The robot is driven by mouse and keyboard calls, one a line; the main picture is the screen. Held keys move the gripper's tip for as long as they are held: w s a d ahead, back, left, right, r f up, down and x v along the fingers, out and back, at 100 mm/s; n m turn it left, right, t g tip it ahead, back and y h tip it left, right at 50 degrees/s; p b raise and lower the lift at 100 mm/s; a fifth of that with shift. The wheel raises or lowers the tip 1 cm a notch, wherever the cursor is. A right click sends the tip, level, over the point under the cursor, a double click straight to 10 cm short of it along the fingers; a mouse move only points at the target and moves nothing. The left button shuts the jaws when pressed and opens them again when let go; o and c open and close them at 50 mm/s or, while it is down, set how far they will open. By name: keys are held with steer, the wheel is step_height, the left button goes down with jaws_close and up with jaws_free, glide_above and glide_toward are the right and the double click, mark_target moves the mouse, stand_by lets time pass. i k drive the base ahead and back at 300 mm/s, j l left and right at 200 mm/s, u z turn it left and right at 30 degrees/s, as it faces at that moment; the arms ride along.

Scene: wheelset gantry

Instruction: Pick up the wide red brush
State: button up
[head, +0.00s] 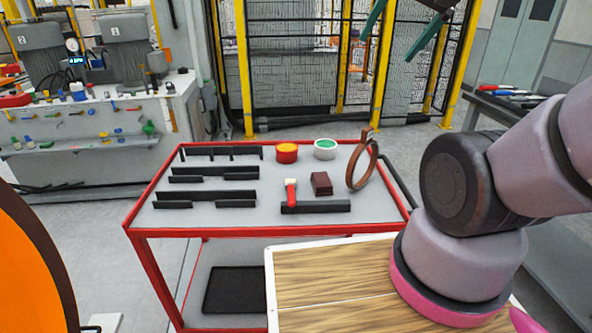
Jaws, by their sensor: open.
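The red brush (291,194) is on the grey top of a red-framed cart. It has a red body and a pale, whitish end pointing away from me. Its near end meets a low black rail (316,207); whether it touches the rail I cannot tell. A dark brown block (321,183) lies just to its right, apart from it. My gripper is outside the picture; only links of my arm show at the right, well apart from the brush.
The cart (170,232) also carries black racks (212,173) at left, an orange-topped red tin (287,152), a green-topped white tin (325,148) and a brown ring (362,166). A wood-topped surface (330,290) is in front. Yellow-posted fencing (245,70) stands behind.

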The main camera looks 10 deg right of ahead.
mark_target(290, 184)
steer(key=u, duration=2.65)
steer(key=z, duration=2.35)
steer(key=k+l+z, duration=0.1)
steer(key=l+z, duration=0.15)
steer(key=z, duration=0.15)
steer(key=l+z, duration=0.35)
steer(key=k+j, duration=0.05)
